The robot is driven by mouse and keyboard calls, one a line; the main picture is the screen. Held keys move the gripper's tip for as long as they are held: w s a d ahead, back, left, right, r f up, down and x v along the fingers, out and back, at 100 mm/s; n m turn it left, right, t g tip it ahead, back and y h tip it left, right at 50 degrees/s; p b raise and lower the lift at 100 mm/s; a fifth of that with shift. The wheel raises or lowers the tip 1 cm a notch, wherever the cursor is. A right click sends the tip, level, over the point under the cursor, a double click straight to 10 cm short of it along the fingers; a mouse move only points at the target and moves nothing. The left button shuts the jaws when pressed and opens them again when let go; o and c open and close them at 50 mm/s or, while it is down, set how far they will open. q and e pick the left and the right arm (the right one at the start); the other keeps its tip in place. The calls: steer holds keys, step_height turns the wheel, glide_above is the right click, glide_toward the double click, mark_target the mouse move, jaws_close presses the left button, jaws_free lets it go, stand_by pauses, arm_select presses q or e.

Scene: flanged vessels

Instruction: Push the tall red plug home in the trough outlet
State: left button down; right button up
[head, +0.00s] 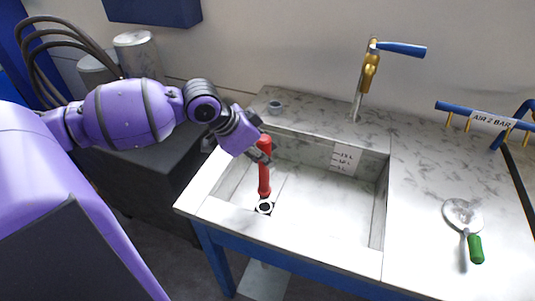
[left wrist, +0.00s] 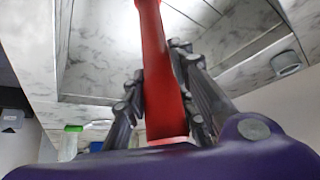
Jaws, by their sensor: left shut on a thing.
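The tall red plug (head: 264,180) is upright in the head view, over the left part of the stone trough (head: 315,205). My left gripper (head: 261,154) is shut on its upper part. The outlet (head: 264,207) is a pale ring with a dark hole in the trough floor. The plug's lower end shows just above the ring in the picture, and the dark hole is visible; any small gap is hard to judge. In the left wrist view the red plug (left wrist: 158,75) runs between both fingers of my gripper (left wrist: 160,95). My right gripper is not in view.
A brass tap (head: 369,72) with a blue lever stands behind the trough. A small grey round fitting (head: 274,106) is on the back ledge.

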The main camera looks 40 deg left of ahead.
mark_target(264, 168)
arm_select(q)
steer(key=shift+r+p, duration=0.1)
steer(key=shift+p, duration=0.25)
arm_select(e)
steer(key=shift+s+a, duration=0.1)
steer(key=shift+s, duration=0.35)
arm_select(q)
step_height(264, 168, down, 5)
steer(key=shift+b, duration=0.6)
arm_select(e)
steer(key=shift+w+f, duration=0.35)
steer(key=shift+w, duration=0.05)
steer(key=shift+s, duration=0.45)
arm_select(q)
steer(key=shift+p, duration=0.3)
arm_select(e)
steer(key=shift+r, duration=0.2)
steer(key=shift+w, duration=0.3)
